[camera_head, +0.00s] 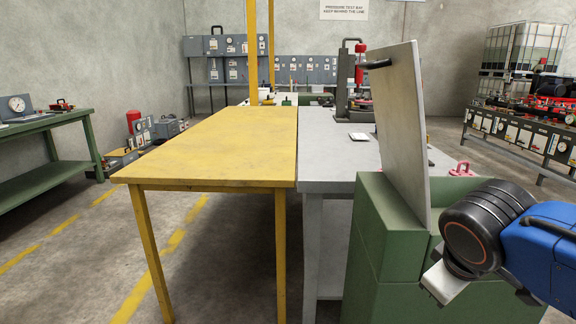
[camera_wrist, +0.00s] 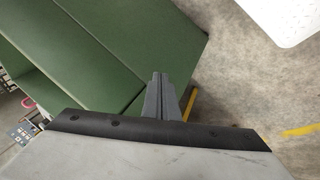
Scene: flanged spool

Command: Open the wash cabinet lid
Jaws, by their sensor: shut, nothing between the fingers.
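The wash cabinet (camera_head: 385,245) is a green box at the right of the head view. Its grey lid (camera_head: 403,130) stands raised, close to upright and tilted a little to the left. A dark bar handle (camera_head: 376,64) sticks out near the lid's top edge. My gripper (camera_head: 442,284) is low at the cabinet's right side, clear of the handle; its fingers cannot be made out there. In the wrist view my gripper's fingers (camera_wrist: 157,80) are shut and empty, in front of the green cabinet panels (camera_wrist: 130,35). The cabinet's inside is mostly hidden in the head view.
A grey table (camera_head: 325,150) adjoins the cabinet, with a yellow table (camera_head: 215,145) to its left. A yellow post (camera_head: 252,60) rises behind. Green and dark benches with gauges stand along both sides. Open floor (camera_head: 230,245) shows between the yellow table's legs.

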